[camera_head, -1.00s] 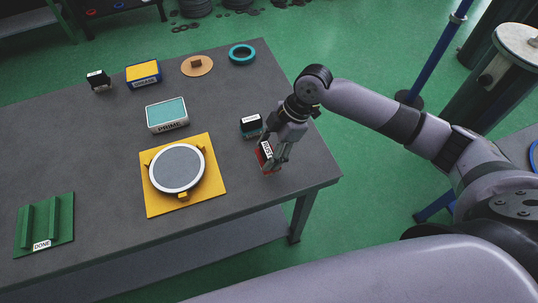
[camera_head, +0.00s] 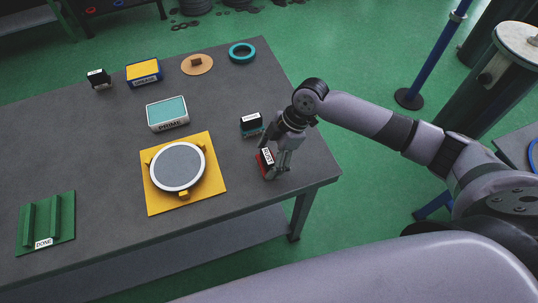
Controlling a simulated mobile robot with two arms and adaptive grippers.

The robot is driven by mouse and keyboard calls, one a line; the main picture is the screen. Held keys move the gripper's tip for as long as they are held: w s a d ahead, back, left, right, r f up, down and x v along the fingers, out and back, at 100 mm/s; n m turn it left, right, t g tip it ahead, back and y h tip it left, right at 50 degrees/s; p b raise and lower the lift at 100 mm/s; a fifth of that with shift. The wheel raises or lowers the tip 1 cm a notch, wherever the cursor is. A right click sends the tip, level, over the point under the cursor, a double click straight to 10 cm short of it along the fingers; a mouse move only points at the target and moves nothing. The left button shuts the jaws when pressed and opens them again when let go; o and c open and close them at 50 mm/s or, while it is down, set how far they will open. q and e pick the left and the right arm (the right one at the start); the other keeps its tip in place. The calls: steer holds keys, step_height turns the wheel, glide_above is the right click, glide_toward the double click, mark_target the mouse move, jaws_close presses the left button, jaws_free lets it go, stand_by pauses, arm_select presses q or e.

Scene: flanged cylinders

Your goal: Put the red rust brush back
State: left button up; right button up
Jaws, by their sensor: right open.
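The red rust brush (camera_head: 263,165), with a dark top and a white label, is near the right end of the grey table. My right gripper (camera_head: 273,172) is open, its fingers right at the brush and partly covering it. The brush appears to rest on the table; finger contact is too small to tell. My left gripper is out of view.
A teal brush (camera_head: 251,131) stands just behind. A yellow fixture plate (camera_head: 213,186) with a round flange (camera_head: 177,166), a PRIME pad box (camera_head: 167,115) and a green DONE rack (camera_head: 61,222) are further left. A yellow-topped box (camera_head: 144,72), a black-topped brush (camera_head: 98,79), a tan disc (camera_head: 197,65) and a teal ring (camera_head: 242,45) stand behind.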

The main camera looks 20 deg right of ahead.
steer(key=shift+r, duration=0.2)
steer(key=shift+d+r, duration=0.15)
steer(key=shift+r, duration=0.1)
steer(key=b+v, duration=0.2)
steer(key=v, duration=0.9)
steer(key=shift+r+b, duration=0.15)
steer(key=shift+b, duration=0.25)
steer(key=shift+d, duration=0.15)
